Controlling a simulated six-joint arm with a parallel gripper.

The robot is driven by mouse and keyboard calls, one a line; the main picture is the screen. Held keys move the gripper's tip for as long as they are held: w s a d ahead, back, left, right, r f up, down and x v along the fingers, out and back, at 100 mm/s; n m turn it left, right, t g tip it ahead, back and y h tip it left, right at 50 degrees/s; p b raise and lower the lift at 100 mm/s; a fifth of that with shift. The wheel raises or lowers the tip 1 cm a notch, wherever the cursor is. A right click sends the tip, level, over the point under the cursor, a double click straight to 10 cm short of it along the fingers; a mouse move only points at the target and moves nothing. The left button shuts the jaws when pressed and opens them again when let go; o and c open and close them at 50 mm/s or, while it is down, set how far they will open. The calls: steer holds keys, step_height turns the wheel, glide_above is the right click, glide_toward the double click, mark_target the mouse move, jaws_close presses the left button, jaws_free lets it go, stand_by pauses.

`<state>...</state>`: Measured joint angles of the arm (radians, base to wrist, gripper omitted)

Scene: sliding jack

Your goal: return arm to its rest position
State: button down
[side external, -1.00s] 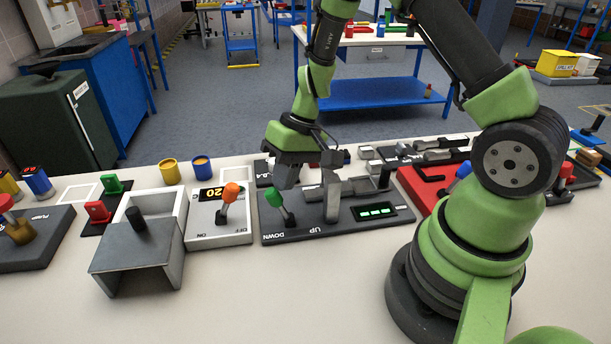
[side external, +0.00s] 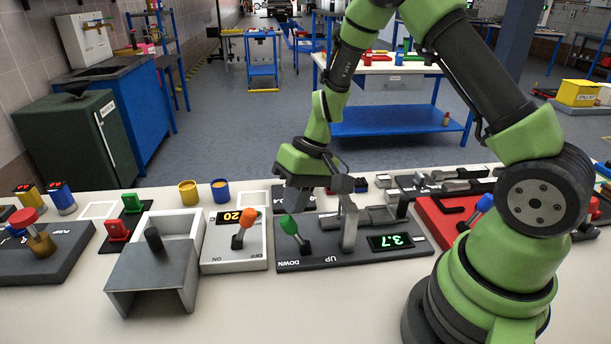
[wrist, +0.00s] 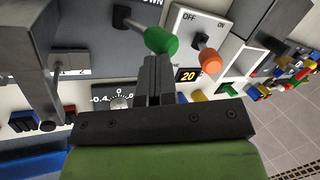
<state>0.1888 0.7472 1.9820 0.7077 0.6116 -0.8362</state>
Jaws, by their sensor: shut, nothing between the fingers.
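My gripper (side external: 297,203) is shut and empty. It hangs above the back of the dark jack panel (side external: 330,262), beside the green-knobbed lever (side external: 289,225). The lever leans left in the side view, over the DOWN/UP lettering. The grey upright jack part (side external: 349,226) stands right of the lever, and the panel's display (side external: 390,241) reads 3.7. In the wrist view the closed fingers (wrist: 153,68) are below the green knob (wrist: 161,40) in the picture, and no clear contact shows.
Left of the jack panel is a white box with an orange lever (side external: 248,217) and a 20 display. A grey open-fronted housing (side external: 150,275) stands further left. A red panel (side external: 445,222) lies to the right. Metal slides (side external: 435,180) lie behind. The bench front is clear.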

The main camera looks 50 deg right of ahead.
step_height(320, 180, up, 16)
steer(key=s+f+t+h, duration=0.1)
steer(key=s, duration=0.1)
steer(key=s+a+r+t, duration=0.1)
steer(key=s+r+t, duration=0.1)
steer(key=s, duration=0.5)
steer(key=s+a+r+t+h, duration=0.1)
steer(key=s+r+t, duration=0.1)
steer(key=s+r, duration=0.2)
steer(key=s, duration=0.3)
steer(key=shift+s+r+m+t, duration=0.3)
steer(key=shift+s+r+t, duration=0.05)
steer(key=shift+s+t, duration=0.05)
